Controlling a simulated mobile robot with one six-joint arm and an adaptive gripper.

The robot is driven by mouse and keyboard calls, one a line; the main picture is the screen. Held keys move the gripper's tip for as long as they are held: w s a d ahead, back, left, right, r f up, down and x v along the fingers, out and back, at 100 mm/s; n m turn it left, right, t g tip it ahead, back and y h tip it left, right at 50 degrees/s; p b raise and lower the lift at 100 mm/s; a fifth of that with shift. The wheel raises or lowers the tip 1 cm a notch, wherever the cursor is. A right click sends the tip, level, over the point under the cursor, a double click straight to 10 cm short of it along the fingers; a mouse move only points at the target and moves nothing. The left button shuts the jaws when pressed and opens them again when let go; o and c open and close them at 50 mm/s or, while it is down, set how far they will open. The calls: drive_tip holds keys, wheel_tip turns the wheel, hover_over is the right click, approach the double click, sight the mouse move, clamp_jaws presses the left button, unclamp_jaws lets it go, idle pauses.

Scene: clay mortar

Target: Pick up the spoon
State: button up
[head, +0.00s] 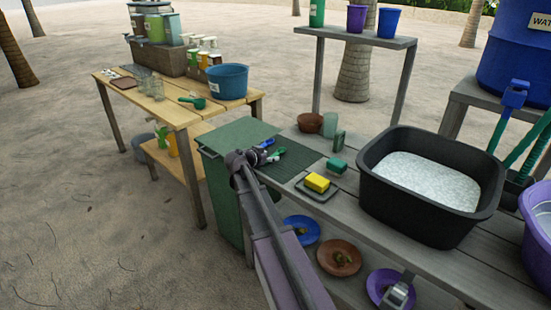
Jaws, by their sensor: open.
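On the dark ribbed mat (298,157) lie small utensils, partly hidden behind my arm. One is green (277,154) and one blue (267,143). They are too small to tell which is a spoon. A larger green scoop-like utensil (195,102) lies on the wooden table at the back left. My gripper (398,291) appears at the bottom edge, right of my arm, in front of the lower shelf. It is open, well away from the utensils, and nothing shows in it.
A yellow sponge (317,182) and a green sponge (337,167) sit near a black basin (372,185) of foamy water. A green bin (222,195) stands left of the counter. Plates, including a blue one (302,229), lie on the lower shelf. Sandy ground at left is open.

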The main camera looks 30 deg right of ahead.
drive_tip(key=shift+x, duration=1.1)
drive_tip(key=c, duration=1)
